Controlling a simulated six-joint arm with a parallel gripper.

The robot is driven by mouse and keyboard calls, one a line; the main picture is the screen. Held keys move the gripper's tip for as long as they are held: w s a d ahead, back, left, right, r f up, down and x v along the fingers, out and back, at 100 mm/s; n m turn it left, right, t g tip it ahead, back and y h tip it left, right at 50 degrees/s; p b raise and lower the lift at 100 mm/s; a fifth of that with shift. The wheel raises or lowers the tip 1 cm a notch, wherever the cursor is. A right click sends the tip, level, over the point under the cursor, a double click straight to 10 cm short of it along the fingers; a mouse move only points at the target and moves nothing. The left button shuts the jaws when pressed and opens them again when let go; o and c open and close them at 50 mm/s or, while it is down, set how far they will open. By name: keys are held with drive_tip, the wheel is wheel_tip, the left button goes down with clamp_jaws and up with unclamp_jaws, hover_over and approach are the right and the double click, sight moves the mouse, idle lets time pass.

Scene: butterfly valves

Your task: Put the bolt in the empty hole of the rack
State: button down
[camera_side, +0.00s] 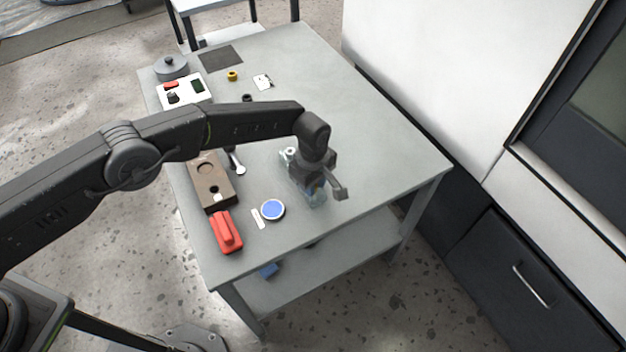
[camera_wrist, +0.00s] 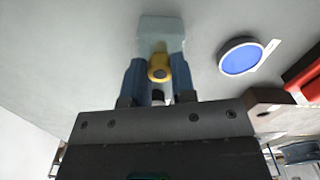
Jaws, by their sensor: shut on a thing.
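My gripper (camera_side: 318,198) is low over the right part of the grey table. In the wrist view its blue fingers (camera_wrist: 159,78) are shut on a small piece with a rounded yellow end (camera_wrist: 159,67), which looks like the bolt. The rest of the bolt is mostly hidden between the fingers. A pale teal block shape (camera_wrist: 161,32) shows just beyond the fingertips; I cannot tell whether it touches the bolt. The brown rack (camera_side: 223,191) lies left of my gripper in the side view, with a large round recess and a smaller hole. Its corner shows in the wrist view (camera_wrist: 265,108).
A blue round disc (camera_side: 272,209) with a white strip (camera_side: 258,219) lies between my gripper and the rack. A red block (camera_side: 226,232) sits at the rack's front end. A silver tool (camera_side: 237,163) lies beside the rack. The table's right side is clear.

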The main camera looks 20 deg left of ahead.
drive_tip(key=c, duration=0.9)
unclamp_jaws()
drive_tip(key=shift+o, duration=0.6)
drive_tip(key=o, duration=0.3)
drive_tip(key=shift+r, duration=3.75)
